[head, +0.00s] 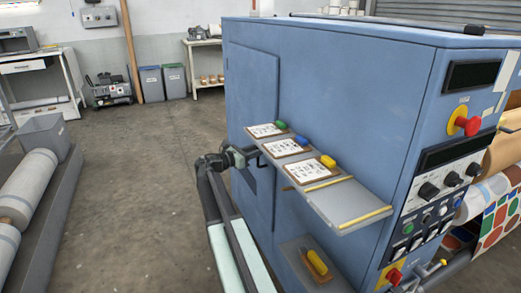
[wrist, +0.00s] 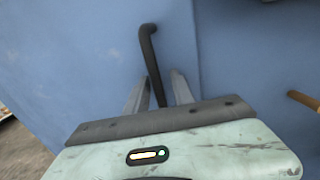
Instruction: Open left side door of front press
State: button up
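The blue press (head: 345,75) fills the right half of the head view. Its left side door (head: 252,85) is a tall blue panel that sits flush in the side wall, and it looks closed. My gripper (head: 243,154) is at the door, beside the shelf. In the wrist view the door (wrist: 85,60) carries a black bar handle (wrist: 149,48). My gripper (wrist: 160,80) has its two grey fingers apart, one on each side of the handle, with gaps showing. The handle's lower end is hidden behind the gripper body.
A grey shelf (head: 358,205) with clipboards juts from the press right of my gripper. A lower shelf (head: 300,258) holds a yellow-handled tool. Grey-white rolls (head: 22,190) lie at far left. Open concrete floor (head: 150,150) spreads left of the door.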

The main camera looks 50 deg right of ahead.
grip_shut()
jog(key=shift+s+f, duration=0.1)
jog(key=shift+s, duration=0.05)
dwell(0.9)
